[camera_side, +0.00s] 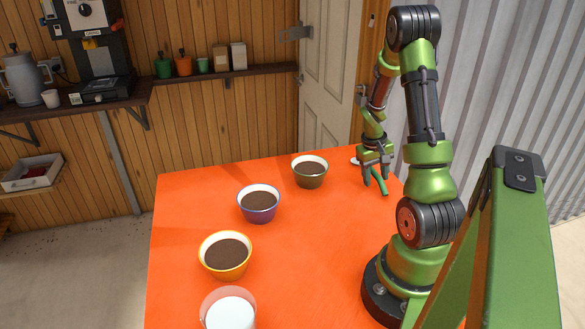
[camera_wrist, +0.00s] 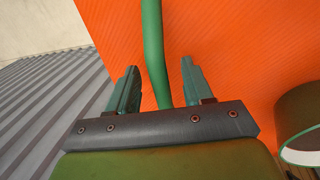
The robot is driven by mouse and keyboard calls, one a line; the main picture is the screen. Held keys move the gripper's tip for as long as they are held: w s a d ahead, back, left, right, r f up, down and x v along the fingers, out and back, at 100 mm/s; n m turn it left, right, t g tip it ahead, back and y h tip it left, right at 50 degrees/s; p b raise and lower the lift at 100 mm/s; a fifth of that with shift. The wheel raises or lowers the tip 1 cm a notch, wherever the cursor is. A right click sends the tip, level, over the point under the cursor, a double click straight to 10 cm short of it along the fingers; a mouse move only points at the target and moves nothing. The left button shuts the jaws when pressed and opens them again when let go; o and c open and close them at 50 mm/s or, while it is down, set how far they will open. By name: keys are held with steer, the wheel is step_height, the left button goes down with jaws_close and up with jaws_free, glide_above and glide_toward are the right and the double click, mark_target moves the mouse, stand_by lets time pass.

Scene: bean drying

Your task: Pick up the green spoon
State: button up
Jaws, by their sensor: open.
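The green spoon (camera_side: 379,182) lies on the orange table at the far right in the side view. Its pale bowl end (camera_side: 356,161) shows just left of my gripper. In the wrist view, the spoon's green handle (camera_wrist: 153,45) runs between my two fingers, with a gap on both sides. My gripper (camera_side: 374,182) points down over the spoon; in the wrist view my gripper (camera_wrist: 157,80) is open, fingers apart. Part of the spoon is hidden behind my gripper body. I cannot tell the exact height of the fingertips above the table.
Several bowls of dark contents stand on the orange table (camera_side: 320,260): green (camera_side: 310,180), purple (camera_side: 258,213) and yellow (camera_side: 225,270). A cup of white contents (camera_side: 229,312) stands at the front. The green bowl's edge (camera_wrist: 300,115) is close on the right in the wrist view.

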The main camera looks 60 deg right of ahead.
mark_target(376, 171)
steer(key=shift+f, duration=0.15)
jaws_close()
step_height(376, 171, up, 10)
steer(key=shift+r, duration=0.1)
stand_by(0.6)
